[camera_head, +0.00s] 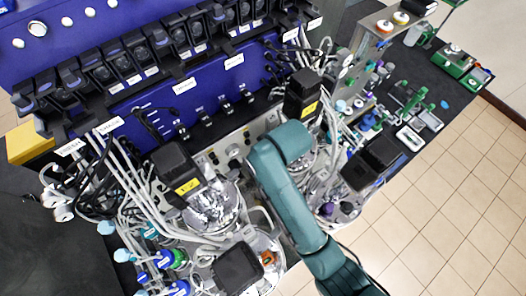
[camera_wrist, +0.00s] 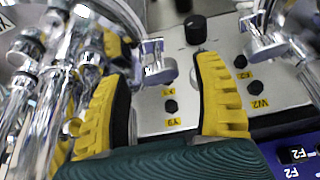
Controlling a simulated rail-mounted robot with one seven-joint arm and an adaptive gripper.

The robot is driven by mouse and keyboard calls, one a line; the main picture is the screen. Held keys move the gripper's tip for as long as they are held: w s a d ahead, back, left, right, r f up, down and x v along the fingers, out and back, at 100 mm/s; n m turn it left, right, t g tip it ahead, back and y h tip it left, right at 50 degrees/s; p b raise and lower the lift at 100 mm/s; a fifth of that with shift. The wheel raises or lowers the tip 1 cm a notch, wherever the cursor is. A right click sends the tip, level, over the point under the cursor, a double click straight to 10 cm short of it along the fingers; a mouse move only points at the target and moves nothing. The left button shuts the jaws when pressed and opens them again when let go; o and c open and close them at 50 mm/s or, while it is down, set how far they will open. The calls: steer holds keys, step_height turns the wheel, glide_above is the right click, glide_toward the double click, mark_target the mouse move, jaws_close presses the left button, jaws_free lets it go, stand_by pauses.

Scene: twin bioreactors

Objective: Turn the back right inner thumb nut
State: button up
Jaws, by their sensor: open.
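In the wrist view, my gripper (camera_wrist: 156,68) has its two yellow, ribbed fingers wide apart. A metal wing-shaped thumb nut (camera_wrist: 158,62) shows in the gap between the fingers, beyond the tips and apart from both. A second metal thumb nut (camera_wrist: 262,40) is to the right of the right finger. I cannot tell for certain which of them is the back right inner one. In the head view, my teal arm reaches between the two bioreactors, the left vessel (camera_head: 212,208) and the right vessel (camera_head: 325,158); the fingers are hidden there.
Shiny pipework (camera_wrist: 62,70) crowds the left finger. A light panel (camera_wrist: 190,108) with a black knob (camera_wrist: 196,29) and yellow labels lies behind the fingers. In the head view, cables (camera_head: 128,190) hang left, and a blue rack (camera_head: 190,90) stands behind. The tiled floor at right is clear.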

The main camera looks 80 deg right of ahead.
steer(key=shift+f, duration=0.2)
steer(key=c, duration=1.2)
steer(key=shift+w+m+g+h, duration=0.1)
steer(key=shift+m+g+h, duration=0.2)
steer(key=shift+m, duration=0.8)
steer(key=shift+m+g+h, duration=0.2)
steer(key=shift+m+g, duration=0.2)
steer(key=shift+m, duration=0.7)
jaws_close()
steer(key=o, duration=1.2)
jaws_free()
steer(key=v, duration=1.2)
